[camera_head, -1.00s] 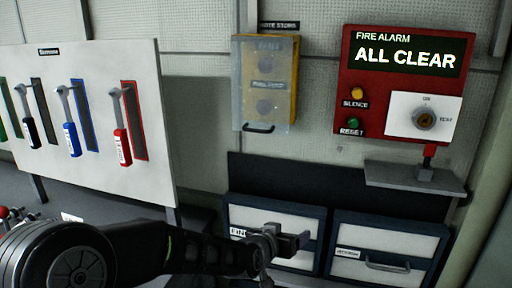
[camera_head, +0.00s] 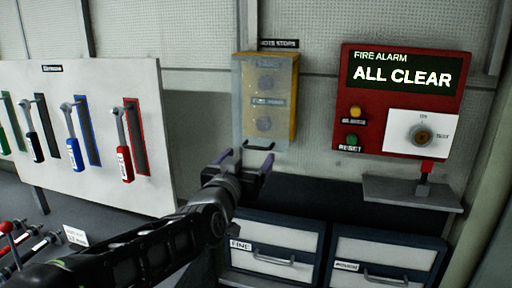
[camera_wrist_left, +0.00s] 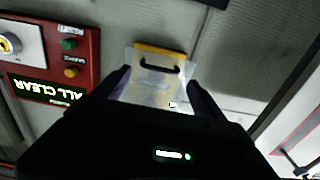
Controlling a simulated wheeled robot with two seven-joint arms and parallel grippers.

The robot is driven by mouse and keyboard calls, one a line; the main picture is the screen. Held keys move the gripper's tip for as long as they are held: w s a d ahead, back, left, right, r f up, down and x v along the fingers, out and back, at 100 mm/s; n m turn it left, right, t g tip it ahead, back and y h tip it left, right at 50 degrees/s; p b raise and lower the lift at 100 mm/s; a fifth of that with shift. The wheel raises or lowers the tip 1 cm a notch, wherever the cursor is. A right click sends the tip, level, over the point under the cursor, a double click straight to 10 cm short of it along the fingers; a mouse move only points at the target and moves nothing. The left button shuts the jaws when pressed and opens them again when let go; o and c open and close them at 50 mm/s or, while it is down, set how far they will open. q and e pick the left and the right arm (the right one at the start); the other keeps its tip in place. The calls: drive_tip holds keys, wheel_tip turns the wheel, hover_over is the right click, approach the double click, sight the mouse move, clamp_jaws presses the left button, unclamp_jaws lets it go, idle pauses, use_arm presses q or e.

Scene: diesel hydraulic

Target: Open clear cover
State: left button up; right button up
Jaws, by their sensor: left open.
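A yellow box with a clear cover (camera_head: 264,112) hangs on the wall, with round buttons showing through the cover. The cover is shut and has a dark handle (camera_head: 258,146) at its lower edge. My left gripper (camera_head: 247,160) is open just below and in front of the handle, its fingers pointing up toward it. In the left wrist view the clear cover (camera_wrist_left: 152,90) and its handle (camera_wrist_left: 160,68) show between the open fingers; I see no contact. My right gripper is not in view.
A red fire alarm panel (camera_head: 404,62) reading ALL CLEAR is to the right, above a small grey shelf (camera_head: 412,194). Drawers (camera_head: 272,248) stand below. A white tool board (camera_head: 100,165) with several hanging tools is at left.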

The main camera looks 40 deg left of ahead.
sight(256, 148)
use_arm(q)
drive_tip(key=p+x, duration=0.2)
drive_tip(key=x, duration=0.4)
drive_tip(key=shift+w+a+f, duration=0.1)
drive_tip(key=shift+w+a, duration=0.1)
drive_tip(key=shift+w, duration=0.2)
clamp_jaws()
idle(0.5)
drive_tip(key=shift+s, duration=0.1)
